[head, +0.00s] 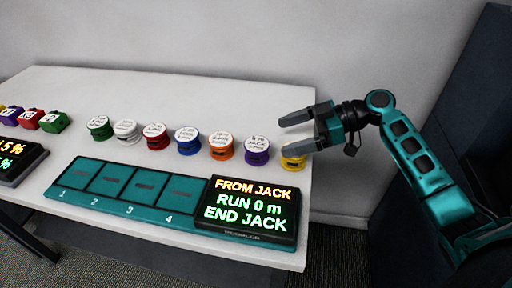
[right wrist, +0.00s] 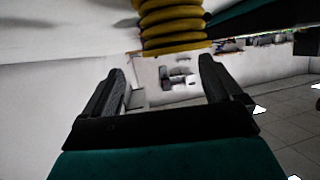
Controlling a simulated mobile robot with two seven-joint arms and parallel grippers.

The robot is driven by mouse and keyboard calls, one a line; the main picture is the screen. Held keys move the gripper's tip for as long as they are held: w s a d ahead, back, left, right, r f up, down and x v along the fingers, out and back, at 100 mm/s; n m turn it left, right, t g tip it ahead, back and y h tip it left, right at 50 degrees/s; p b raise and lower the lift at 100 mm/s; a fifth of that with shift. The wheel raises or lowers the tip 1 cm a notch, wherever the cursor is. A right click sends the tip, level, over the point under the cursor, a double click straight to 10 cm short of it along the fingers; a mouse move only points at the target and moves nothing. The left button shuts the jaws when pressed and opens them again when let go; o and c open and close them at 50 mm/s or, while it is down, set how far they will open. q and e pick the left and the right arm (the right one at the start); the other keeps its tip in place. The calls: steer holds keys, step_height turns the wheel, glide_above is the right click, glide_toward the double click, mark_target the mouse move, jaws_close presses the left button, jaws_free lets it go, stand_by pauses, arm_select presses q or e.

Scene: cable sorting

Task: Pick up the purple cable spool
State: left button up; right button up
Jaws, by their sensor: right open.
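The purple cable spool (head: 256,151), with a white printed top, stands upright on the white table, second from the right end of the spool row. My right gripper (head: 298,132) is open, above the table's right side, to the right of the purple spool and apart from it. Its fingers point left and partly overlap the yellow spool (head: 293,161) in the head view. In the right wrist view my right gripper (right wrist: 165,85) shows empty jaws with a yellow ribbed spool (right wrist: 172,25) beyond them at the top. My left gripper is not in view.
Orange (head: 222,146), blue (head: 188,140) and several other spools continue the row leftward. A teal numbered tray (head: 110,209) and a lit display (head: 249,210) lie along the front of the white table (head: 200,90). The table's back strip is clear.

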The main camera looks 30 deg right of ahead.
mark_target(255, 143)
steer(key=shift+x, duration=0.85)
steer(key=x, duration=0.2)
steer(key=p+x, duration=0.1)
steer(key=x, duration=0.1)
steer(key=shift+a, duration=0.5)
steer(key=shift+w+a, duration=0.2)
steer(key=shift+a, duration=0.05)
steer(key=shift+f, duration=0.1)
steer(key=shift+c, duration=0.3)
steer(key=c, duration=1.1)
steer(key=shift+c, duration=0.2)
